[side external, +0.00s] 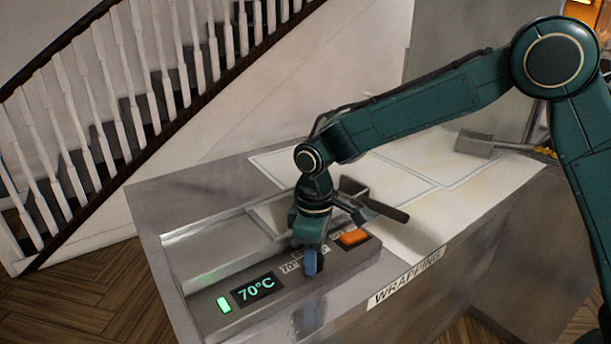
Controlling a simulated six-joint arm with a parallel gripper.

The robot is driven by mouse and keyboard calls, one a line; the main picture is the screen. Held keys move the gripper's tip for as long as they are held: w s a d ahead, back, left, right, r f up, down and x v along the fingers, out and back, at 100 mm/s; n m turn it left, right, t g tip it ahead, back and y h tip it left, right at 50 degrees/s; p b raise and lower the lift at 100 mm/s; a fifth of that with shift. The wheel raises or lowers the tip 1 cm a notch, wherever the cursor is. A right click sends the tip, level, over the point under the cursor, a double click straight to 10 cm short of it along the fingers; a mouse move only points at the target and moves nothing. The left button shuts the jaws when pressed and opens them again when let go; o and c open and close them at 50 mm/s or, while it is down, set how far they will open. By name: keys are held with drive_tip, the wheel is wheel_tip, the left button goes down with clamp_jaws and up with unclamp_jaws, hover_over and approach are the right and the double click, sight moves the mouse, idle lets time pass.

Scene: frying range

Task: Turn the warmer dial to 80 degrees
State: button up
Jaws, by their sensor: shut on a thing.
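The warmer panel (273,309) is a grey metal strip at the front of the counter. Its lit display (258,289) reads 70°C in green. My gripper (312,268) points down onto the panel, to the right of the display, and is shut on the dial (311,262). Only a small bluish part of the dial shows between and below the fingers; its pointer is hidden. Small labels, one starting with 70 (290,267), sit left of the dial and are partly covered by the gripper.
A green light (224,305) glows left of the display and an orange switch (354,238) sits right of the gripper. A dark-handled tool (385,208) lies behind my gripper. The counter's right part, above the WRAPPING label (405,276), has a pale outlined surface (430,180) with free room.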

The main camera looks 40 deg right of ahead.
drive_tip(key=m, duration=0.4)
drive_tip(key=shift+m, duration=0.4)
drive_tip(key=m, duration=0.5)
idle(0.4)
drive_tip(key=o, duration=1)
drive_tip(key=shift+r, duration=0.1)
wheel_tip(320, 180, up, 14)
drive_tip(key=shift+f, duration=0.15)
